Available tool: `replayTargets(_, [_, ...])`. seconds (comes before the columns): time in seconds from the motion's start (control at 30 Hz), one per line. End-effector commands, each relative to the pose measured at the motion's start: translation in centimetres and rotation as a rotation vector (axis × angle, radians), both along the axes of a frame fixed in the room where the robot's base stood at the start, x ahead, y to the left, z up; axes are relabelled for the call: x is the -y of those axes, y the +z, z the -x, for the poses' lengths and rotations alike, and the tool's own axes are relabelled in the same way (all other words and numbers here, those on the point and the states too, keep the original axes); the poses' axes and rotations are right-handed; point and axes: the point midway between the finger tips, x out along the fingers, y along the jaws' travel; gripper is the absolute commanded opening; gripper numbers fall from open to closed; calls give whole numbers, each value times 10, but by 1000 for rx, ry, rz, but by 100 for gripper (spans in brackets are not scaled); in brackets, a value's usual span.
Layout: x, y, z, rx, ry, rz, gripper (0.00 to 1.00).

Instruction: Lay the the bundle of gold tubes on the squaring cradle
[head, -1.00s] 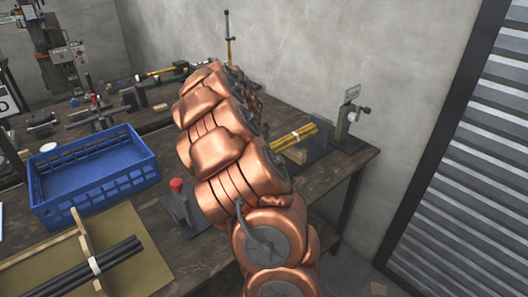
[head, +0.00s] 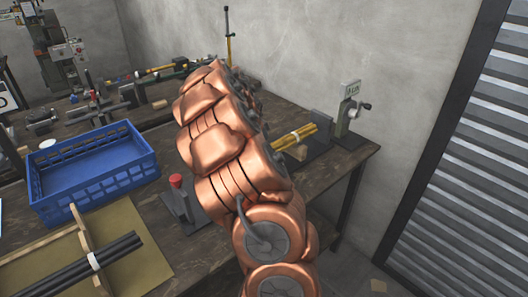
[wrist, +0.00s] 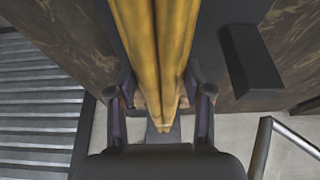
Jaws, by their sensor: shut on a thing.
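The bundle of gold tubes (head: 301,134) shows in the head view beyond my copper-coloured arm, with a pale band around it. In the wrist view the gold tubes (wrist: 155,40) run lengthwise between the fingers of my gripper (wrist: 158,105), which is shut on them. A dark flat base with a small wooden block (head: 298,152) lies just below the tubes, near the bench's right end. It may be the squaring cradle. I cannot tell whether the tubes touch it. My arm hides the gripper and the bundle's near end in the head view.
A blue crate (head: 95,172) stands left on the bench. A bundle of black tubes (head: 85,267) lies across a wooden fence in front. A red-knobbed fixture (head: 177,190) stands beside my arm. A hand-cranked device (head: 345,118) stands at the bench's right end, near the wall.

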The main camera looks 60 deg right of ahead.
Motion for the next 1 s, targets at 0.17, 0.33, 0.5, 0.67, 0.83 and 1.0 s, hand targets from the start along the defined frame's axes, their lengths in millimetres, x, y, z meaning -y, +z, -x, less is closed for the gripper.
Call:
replayTargets(0.17, [0, -2, -1, 1, 1, 2, 0])
replayTargets(0.33, [0, -5, -1, 1, 2, 2, 0])
replayTargets(0.5, [0, -5, 0, 1, 1, 2, 66])
replayTargets(0.67, [0, -5, 0, 1, 0, 1, 79])
replayTargets(0.83, [0, -6, 0, 1, 0, 1, 79])
replayTargets(1.0, [-1, -4, 0, 1, 0, 0, 79])
